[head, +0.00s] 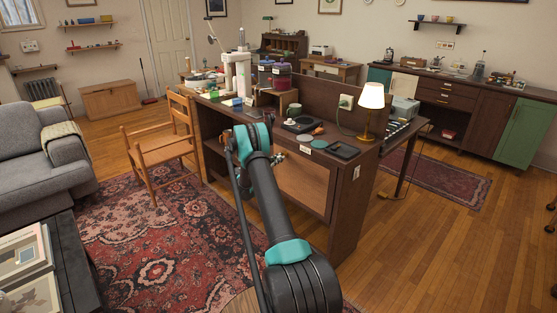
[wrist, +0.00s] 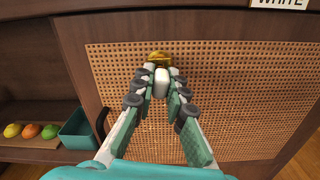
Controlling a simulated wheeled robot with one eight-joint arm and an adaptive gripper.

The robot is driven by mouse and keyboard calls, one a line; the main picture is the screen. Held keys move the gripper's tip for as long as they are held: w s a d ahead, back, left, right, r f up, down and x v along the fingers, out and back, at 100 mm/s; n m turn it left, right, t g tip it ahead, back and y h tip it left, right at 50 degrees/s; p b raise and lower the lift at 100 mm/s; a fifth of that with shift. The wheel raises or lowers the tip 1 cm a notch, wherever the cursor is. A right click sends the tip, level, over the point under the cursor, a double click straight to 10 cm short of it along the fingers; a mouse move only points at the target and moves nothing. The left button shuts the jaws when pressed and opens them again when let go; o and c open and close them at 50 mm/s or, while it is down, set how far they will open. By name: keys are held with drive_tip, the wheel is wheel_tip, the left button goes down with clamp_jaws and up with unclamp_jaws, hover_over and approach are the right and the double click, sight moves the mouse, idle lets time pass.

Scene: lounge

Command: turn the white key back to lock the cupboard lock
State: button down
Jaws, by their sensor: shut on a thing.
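The white key (wrist: 161,84) is in the middle of the wrist view, in front of the brass lock (wrist: 159,57). My gripper (wrist: 160,76) is shut on the key, with a finger on each side of it. The lock is on the cupboard door (wrist: 230,105), which has a woven cane panel in a dark wood frame. The door looks closed. In the head view the cupboard door (head: 303,188) shows to the right of my arm; the key and lock are too small or hidden to make out there.
An open shelf left of the door holds several fruits (wrist: 30,131) and a teal box (wrist: 77,136). A label reading WHITE (wrist: 280,3) is above the door. A lamp (head: 370,100) and other items stand on the desk top. A wooden chair (head: 160,145) stands left of the desk.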

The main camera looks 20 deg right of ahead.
drive_tip(key=shift+s+d+f+n, duration=0.1)
drive_tip(key=shift+s+d+n, duration=0.1)
drive_tip(key=shift+n, duration=0.4)
drive_tip(key=shift+s+d+f+n, duration=0.1)
drive_tip(key=shift+d+n, duration=0.05)
drive_tip(key=shift+n, duration=0.45)
drive_tip(key=c, duration=1.5)
unclamp_jaws()
drive_tip(key=shift+w+r, duration=0.1)
drive_tip(key=o, duration=0.5)
drive_tip(key=shift+w+a, duration=0.1)
drive_tip(key=shift+c, duration=0.2)
drive_tip(key=shift+a, duration=0.15)
drive_tip(key=v, duration=0.7)
drive_tip(key=shift+r, duration=0.2)
